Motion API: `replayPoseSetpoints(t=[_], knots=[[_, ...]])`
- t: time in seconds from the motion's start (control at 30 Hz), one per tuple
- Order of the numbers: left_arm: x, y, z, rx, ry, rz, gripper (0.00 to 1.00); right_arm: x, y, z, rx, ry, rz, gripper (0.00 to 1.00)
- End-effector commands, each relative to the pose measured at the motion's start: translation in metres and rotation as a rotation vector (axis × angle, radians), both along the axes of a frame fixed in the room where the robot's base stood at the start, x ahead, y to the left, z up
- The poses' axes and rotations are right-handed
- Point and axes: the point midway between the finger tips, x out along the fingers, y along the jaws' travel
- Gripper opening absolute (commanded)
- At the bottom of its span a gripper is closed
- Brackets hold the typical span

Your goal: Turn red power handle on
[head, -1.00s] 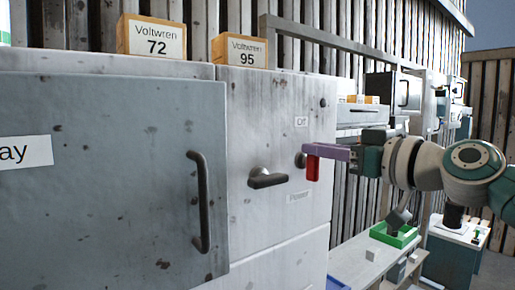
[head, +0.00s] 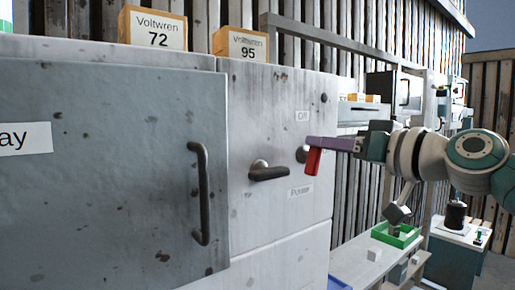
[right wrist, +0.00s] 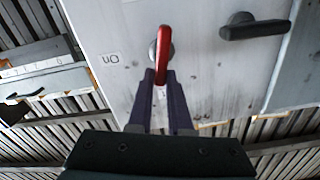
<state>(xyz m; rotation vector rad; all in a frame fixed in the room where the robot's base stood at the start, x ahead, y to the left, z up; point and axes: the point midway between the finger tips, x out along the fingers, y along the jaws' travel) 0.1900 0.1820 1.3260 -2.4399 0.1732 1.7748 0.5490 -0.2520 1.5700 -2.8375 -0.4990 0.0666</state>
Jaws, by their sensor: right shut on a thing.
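The red power handle (head: 313,163) is on the white cabinet front, on a round grey hub (head: 301,155). An "Off" label (head: 302,116) is above the hub and a "Power" label (head: 300,191) below. An "On" label (right wrist: 111,57) shows beside the handle in the wrist view.
A dark lever handle (head: 268,172) sticks out left of the red handle. A grey door (head: 110,200) with a long bar handle (head: 203,195) is further left. Orange-and-white boxes (head: 240,45) stand on top. A bench with a green tray (head: 410,236) is at lower right.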

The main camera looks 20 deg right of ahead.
Motion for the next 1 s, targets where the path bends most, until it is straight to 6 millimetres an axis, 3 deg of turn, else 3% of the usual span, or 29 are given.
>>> replayPoseSetpoints(t=[0.4,1.0], knots=[[0.000,0.003,-0.020,0.009,0.000,-0.006,0.92,0.003,-0.009,-0.006,0.373,0.132,-0.001,0.00],[0.000,0.002,-0.027,0.007,0.000,-0.004,0.92,0.006,-0.017,-0.016,0.906,0.327,0.000,0.00]])
